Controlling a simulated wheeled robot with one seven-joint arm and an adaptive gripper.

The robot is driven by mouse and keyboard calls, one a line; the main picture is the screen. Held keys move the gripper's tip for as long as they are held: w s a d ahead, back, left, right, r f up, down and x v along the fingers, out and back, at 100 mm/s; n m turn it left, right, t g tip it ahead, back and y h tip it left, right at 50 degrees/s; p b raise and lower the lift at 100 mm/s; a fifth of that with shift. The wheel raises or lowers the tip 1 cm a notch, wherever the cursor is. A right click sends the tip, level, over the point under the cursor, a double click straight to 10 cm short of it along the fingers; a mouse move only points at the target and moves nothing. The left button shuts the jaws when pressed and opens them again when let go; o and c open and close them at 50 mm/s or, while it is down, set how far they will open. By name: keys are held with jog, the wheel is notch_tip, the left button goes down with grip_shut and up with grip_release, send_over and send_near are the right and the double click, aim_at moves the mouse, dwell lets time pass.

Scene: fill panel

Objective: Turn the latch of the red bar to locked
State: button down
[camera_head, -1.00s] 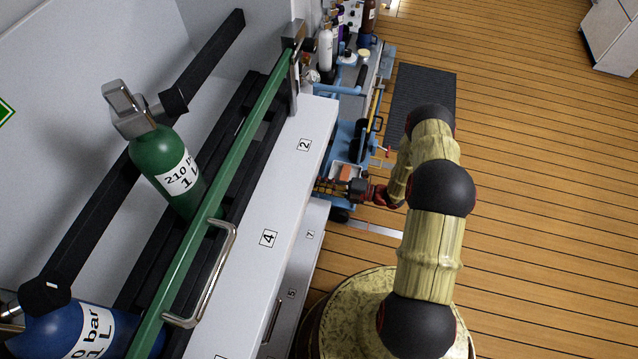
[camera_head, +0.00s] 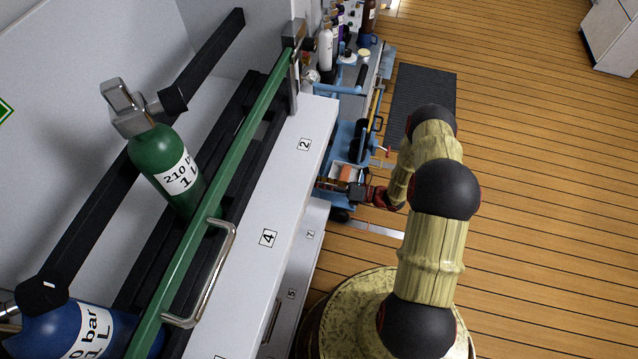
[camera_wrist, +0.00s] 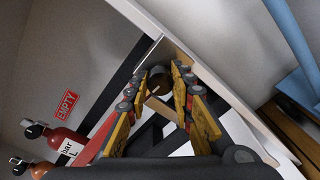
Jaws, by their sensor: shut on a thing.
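In the wrist view, my gripper (camera_wrist: 160,82) has its two yellow fingers closed around a small dark, brownish piece (camera_wrist: 158,88), which appears to be the latch at the end of the red bar. The red bar (camera_wrist: 97,137) runs toward the fingers from the lower left and is partly hidden behind the left finger. The latch's exact angle cannot be told. In the head view, my gripper (camera_head: 341,189) is small, beyond the white drawer unit, and the red bar cannot be made out there.
In the head view, a green bar (camera_head: 215,190) crosses before a green cylinder (camera_head: 165,165) and a blue one (camera_head: 65,330).

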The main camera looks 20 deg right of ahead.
jog(key=shift+s+f+n, duration=0.1)
jog(key=shift+n, duration=0.3)
jog(key=c, duration=1.5)
grip_release()
jog(key=shift+c, duration=0.2)
jog(key=shift+d, duration=0.1)
jog(key=v, duration=1.1)
jog(key=shift+s+d, duration=0.2)
jog(key=shift+d, duration=0.15)
